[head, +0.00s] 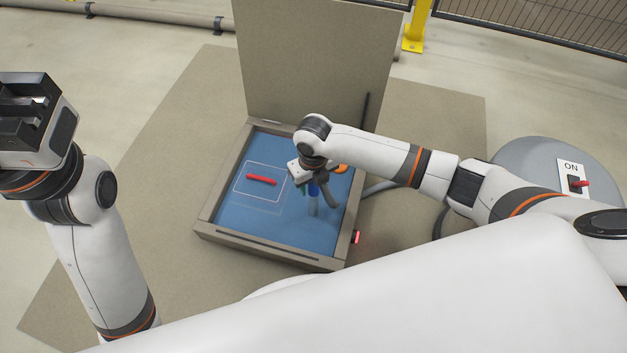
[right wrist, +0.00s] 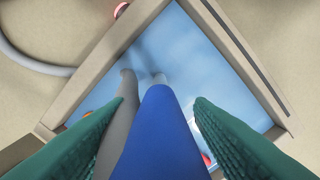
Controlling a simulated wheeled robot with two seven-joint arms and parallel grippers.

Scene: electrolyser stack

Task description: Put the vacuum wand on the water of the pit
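The vacuum wand has a blue handle (head: 313,187) and a pale lower tube (head: 313,208) that reaches down to the water (head: 265,215) in the right part of the pit. My right gripper (head: 308,187) is above the pit. In the right wrist view its green fingers (right wrist: 158,112) lie on both sides of the blue handle (right wrist: 160,135), and a grey tube runs beside it. Whether the wand's tip touches the water or is under it is hard to tell. The pit (head: 285,258) is a square frame. My left gripper (head: 25,105) is away at the far left; its finger gap is unclear.
A red bar (head: 261,180) lies inside a white outline in the pit. An orange item (head: 341,168) is near the right rim. A raised lid (head: 310,65) stands behind. A grey drum (head: 520,155) with an ON switch (head: 575,184) is at the right, with a hose.

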